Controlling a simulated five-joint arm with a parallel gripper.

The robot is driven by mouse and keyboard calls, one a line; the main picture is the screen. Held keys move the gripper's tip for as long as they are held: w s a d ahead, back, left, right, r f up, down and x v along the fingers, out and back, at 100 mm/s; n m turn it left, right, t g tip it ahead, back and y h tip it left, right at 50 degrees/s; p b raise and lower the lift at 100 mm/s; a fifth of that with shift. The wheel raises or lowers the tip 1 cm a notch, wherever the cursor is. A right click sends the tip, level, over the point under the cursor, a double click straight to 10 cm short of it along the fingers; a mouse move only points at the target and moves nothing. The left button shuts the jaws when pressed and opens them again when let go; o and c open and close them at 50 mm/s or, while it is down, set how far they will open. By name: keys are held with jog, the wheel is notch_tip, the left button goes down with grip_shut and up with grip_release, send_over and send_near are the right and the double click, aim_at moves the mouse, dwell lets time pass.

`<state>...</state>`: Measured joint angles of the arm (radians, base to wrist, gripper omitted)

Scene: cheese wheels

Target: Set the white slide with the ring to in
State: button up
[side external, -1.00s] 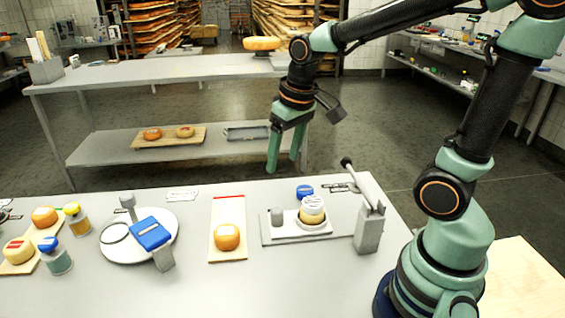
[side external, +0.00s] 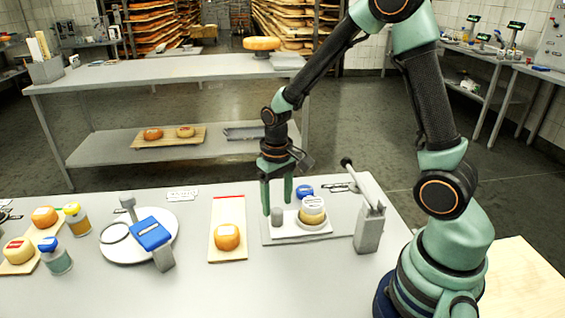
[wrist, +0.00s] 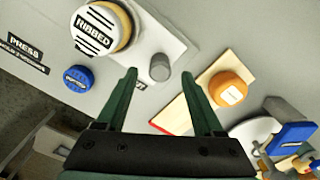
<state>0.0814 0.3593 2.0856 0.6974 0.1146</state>
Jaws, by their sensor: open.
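The white slide (side external: 290,233) lies on a grey base plate at the right of the table. It carries a short grey knob (side external: 277,214) at its left end and a round, pale yellow piece with a white top (side external: 312,206) at its right end. In the wrist view that top reads RIBBED (wrist: 93,28); a ring beneath it is mostly hidden. My gripper (side external: 277,198) is open, pointing down just above the knob. In the wrist view the knob (wrist: 160,67) appears between my fingertips (wrist: 162,76), with no visible contact.
A grey lever press (side external: 368,225) stands right of the slide. A blue knob (side external: 305,190) is behind it. Left are an orange cheese on a board (side external: 227,200) and a white round plate (side external: 125,252) with a blue-topped device. The table front is clear.

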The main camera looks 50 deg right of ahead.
aim_at(277, 210)
jog(key=shift+f, duration=2.3)
grip_shut()
